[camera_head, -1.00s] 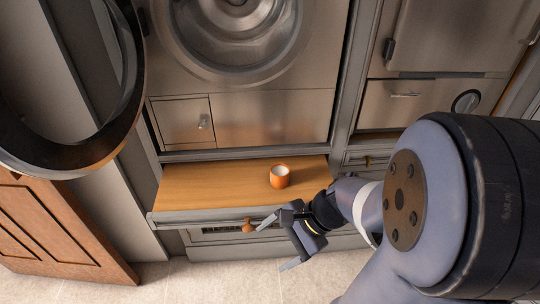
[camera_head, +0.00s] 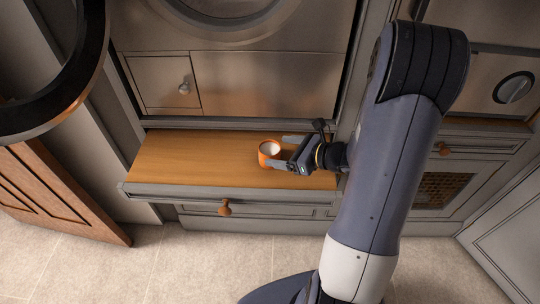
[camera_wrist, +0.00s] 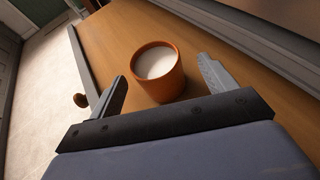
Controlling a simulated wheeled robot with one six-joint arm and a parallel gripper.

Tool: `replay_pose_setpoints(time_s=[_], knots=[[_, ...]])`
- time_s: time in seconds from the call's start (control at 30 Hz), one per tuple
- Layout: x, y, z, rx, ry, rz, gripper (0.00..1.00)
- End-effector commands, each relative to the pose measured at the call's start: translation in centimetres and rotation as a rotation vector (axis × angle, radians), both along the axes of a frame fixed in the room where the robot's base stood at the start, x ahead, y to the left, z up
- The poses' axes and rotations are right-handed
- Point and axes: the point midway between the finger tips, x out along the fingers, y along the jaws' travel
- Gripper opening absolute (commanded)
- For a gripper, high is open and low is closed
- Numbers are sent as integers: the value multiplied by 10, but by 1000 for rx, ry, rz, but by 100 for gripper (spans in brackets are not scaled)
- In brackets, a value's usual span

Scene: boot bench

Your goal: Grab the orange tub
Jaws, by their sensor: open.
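The orange tub (camera_head: 264,156) stands upright on a wooden bench top (camera_head: 195,158), and its inside looks white. It also shows in the wrist view (camera_wrist: 158,88), between and slightly beyond the two fingers. My gripper (camera_head: 283,151) comes in from the right, low over the bench, with its fingers pointing at the tub. In the wrist view my gripper (camera_wrist: 165,90) is open, with one finger on each side of the tub and a gap at both sides. The lower part of the tub's near side is close to the gripper's palm.
A drawer front with an orange-brown knob (camera_head: 225,208) is below the bench top's front edge. A metal appliance (camera_head: 250,82) with a round door rises behind. The bench top left of the tub is clear. A wooden door (camera_head: 60,195) stands open at left.

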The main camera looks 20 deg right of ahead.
Motion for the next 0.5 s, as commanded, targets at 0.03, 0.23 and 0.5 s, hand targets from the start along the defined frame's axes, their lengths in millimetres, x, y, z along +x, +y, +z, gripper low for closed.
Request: replay_pose_setpoints(time_s=[0.03, 0.23, 0.5], knots=[[3, 3, -2, 0, 0, 2, 79], [10, 12, -5, -1, 1, 2, 79], [32, 39, -16, -1, 0, 4, 79]])
